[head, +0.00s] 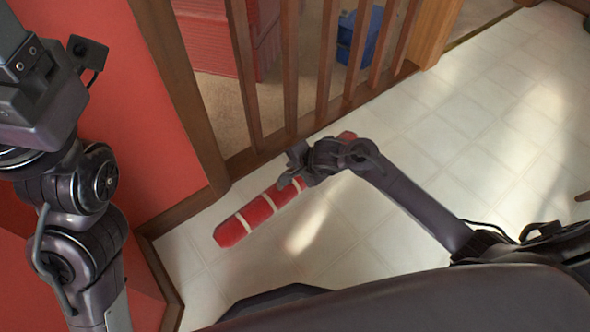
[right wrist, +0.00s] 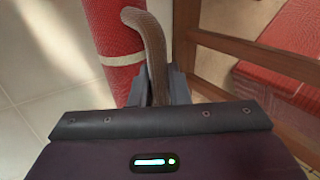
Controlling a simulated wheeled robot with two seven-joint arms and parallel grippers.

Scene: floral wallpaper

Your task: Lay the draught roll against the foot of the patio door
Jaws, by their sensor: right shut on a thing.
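The draught roll (head: 258,212) is a long red roll with pale bands. It slants beside the slatted wooden frame that looks like the patio door (head: 287,75), its upper end close to the bottom rail (head: 300,128) and its lower end farther out over the tiles. I cannot tell whether it touches the floor. The roll also shows in the right wrist view (right wrist: 115,35), beyond the hand. My left arm shows at the left, but its gripper is out of view.
A red wall (head: 115,110) with brown skirting (head: 185,208) forms a corner at the left. Behind the slats are a red box (head: 215,40) and a blue object (head: 358,38) on carpet.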

